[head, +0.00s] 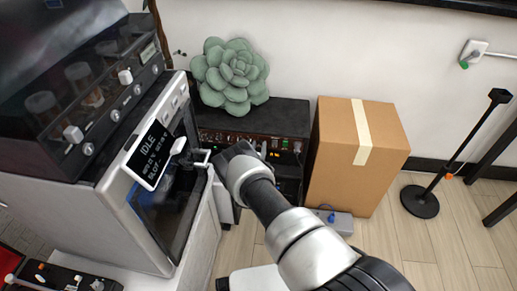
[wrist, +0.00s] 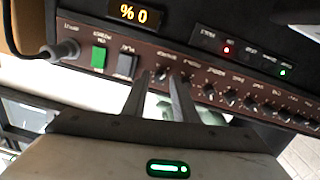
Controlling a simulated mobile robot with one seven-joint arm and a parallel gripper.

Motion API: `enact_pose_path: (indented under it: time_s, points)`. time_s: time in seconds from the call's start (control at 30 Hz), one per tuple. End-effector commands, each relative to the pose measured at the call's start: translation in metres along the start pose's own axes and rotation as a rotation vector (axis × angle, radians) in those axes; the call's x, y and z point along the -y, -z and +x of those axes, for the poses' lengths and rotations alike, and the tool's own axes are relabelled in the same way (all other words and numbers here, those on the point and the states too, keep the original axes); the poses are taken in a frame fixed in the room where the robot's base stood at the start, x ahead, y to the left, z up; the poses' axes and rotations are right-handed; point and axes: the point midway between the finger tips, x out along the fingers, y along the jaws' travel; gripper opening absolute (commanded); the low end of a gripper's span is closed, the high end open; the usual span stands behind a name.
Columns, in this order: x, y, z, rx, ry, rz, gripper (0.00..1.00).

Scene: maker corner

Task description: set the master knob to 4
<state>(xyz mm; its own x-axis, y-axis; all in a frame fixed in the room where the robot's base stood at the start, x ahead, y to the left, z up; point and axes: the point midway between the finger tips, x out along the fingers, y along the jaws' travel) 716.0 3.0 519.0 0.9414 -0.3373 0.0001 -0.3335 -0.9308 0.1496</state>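A row of small dark knobs runs along the brown front panel of a black unit (head: 292,112). The wrist view shows the panel upside down, with a small display (wrist: 134,14) reading 0 %. The knob nearest the switches, apparently the master knob (wrist: 160,77), sits between my fingertips. Its label and pointer are too small to read. My gripper (wrist: 160,82) has its two fingers apart, one on each side of that knob, close to the panel. Contact with the knob cannot be made out.
Beside the knob are a green switch (wrist: 99,58), a grey switch (wrist: 126,66) and a plugged cable (wrist: 62,50). A succulent (head: 230,75) sits on the unit. A cardboard box (head: 345,165) stands to its right, and a machine with an IDLE screen (head: 150,150) to its left.

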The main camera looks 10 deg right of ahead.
Motion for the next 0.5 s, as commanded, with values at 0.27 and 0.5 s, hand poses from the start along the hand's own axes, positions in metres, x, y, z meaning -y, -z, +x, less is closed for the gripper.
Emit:
enact_pose_path:
  time_s: [0.27,0.5]
  points:
    - [0.0001,-0.0002,-0.0004,0.0,0.0,0.001,0.0]
    - [0.0001,-0.0002,-0.0006,0.002,0.0,0.043,0.0]
